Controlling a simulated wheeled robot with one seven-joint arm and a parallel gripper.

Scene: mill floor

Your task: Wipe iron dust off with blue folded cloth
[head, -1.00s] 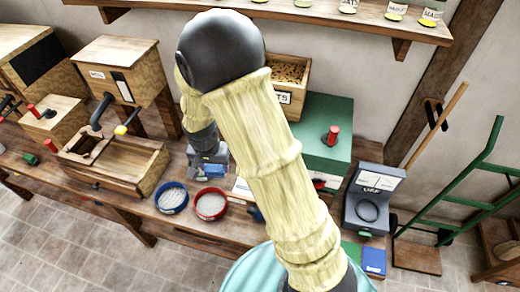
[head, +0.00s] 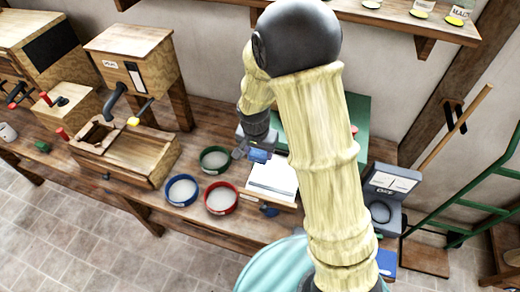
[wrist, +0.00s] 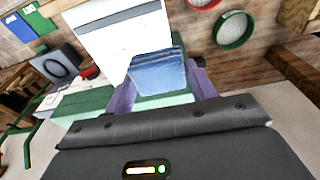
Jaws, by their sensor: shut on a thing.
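My gripper (head: 246,151) is shut on the blue folded cloth (head: 259,155) and holds it over the bench, beside a white plate (head: 275,174). In the wrist view the blue cloth (wrist: 157,72) sits between the fingers of my gripper (wrist: 163,92), with the white plate (wrist: 115,45) behind it. A dark grey band crosses the plate near one edge. I cannot tell whether this band is iron dust. I also cannot tell whether the cloth touches the plate.
Blue-rimmed (head: 181,206), red-rimmed (head: 221,213) and green-rimmed (head: 203,163) sieves stand left of the plate. A wooden mill box (head: 150,160) is further left. A grey scale (head: 391,182) stands right, near a green hand truck (head: 480,190). My arm hides part of the bench.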

